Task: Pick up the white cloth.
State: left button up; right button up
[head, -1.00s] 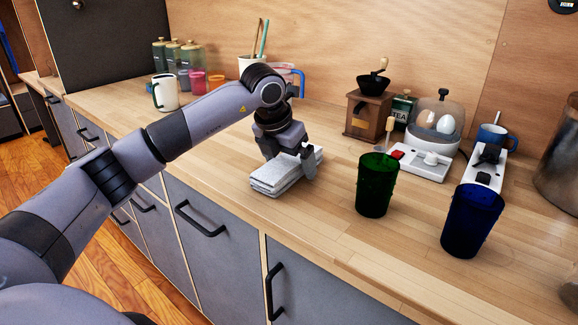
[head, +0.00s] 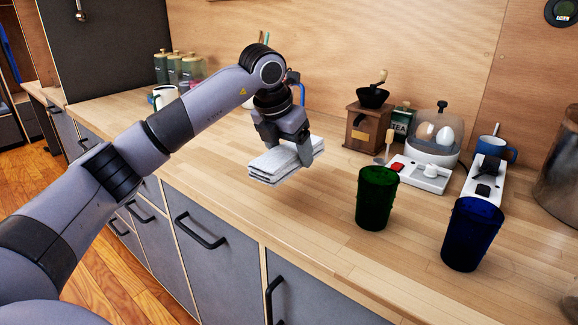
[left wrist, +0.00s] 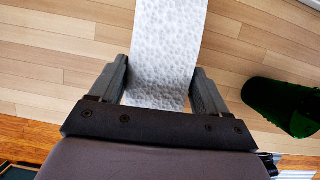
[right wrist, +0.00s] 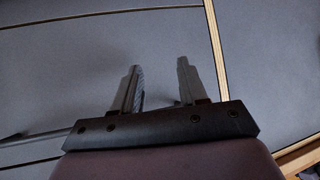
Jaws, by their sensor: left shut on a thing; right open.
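The white cloth (head: 272,166) is folded into a flat stack. My left gripper (head: 290,156) is shut on it from above, with a finger on each side, and holds it a little above the wooden counter. In the left wrist view the patterned cloth (left wrist: 168,50) lies between the two fingers of the left gripper (left wrist: 164,92). My right gripper (right wrist: 160,85) is open and empty in the right wrist view, in front of grey cabinet fronts. It does not show in the head view.
On the wooden counter (head: 225,178), a green cup (head: 377,198) and a blue cup (head: 471,235) stand right of the cloth. The counter's front left is clear.

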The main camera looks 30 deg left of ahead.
aim_at(289, 149)
pick_arm(q)
notch_tip(289, 149, up, 15)
jog(key=p, duration=0.1)
jog(key=shift+f+p, duration=0.15)
jog(key=shift+p, duration=0.25)
jog(key=o, duration=0.5)
jog(key=c, duration=0.4)
